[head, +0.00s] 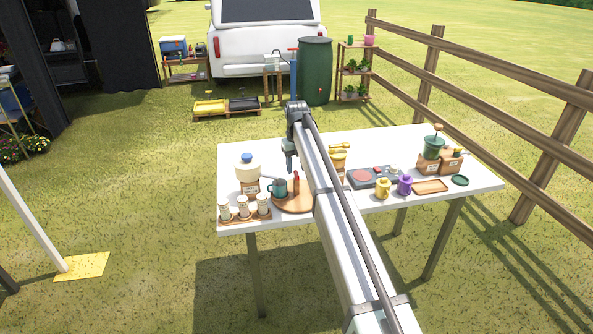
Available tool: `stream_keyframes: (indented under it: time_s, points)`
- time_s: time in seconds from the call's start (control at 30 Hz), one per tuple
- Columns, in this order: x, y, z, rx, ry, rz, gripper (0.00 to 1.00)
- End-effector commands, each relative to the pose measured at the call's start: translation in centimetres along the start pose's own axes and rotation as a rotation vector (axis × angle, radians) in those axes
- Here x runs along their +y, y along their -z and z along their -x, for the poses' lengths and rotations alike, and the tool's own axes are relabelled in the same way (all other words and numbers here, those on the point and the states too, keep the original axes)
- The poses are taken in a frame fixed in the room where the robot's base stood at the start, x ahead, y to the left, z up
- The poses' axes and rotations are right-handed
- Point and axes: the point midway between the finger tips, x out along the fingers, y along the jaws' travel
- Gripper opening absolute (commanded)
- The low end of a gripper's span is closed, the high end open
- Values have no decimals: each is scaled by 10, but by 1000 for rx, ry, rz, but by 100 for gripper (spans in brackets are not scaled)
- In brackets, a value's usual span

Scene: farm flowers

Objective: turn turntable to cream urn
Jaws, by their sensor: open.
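The turntable is a round brown disc (292,208) on the left part of the white table. A teal mug (280,187) stands at its left side and a small upright reddish-brown peg (296,181) stands near its middle. The cream urn (246,172) with a blue lid sits on a brown labelled box behind and left of the turntable. My gripper (289,167) points down above the turntable, close over the peg, and looks apart from it. It is open, with nothing seen in it. My arm hides the turntable's right edge.
A rack of several cream-and-brown jars (243,210) stands at the table's front left. The table's back left is clear.

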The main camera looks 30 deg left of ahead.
Motion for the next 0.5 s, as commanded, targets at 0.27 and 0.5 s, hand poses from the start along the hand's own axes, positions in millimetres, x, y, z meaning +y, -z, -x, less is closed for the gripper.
stream_keyframes:
  time_s: [0.27, 0.5]
  points:
    - [0, -1, 55, -2, 0, 0, 44]
    - [0, -1, 95, -1, 0, 0, 44]
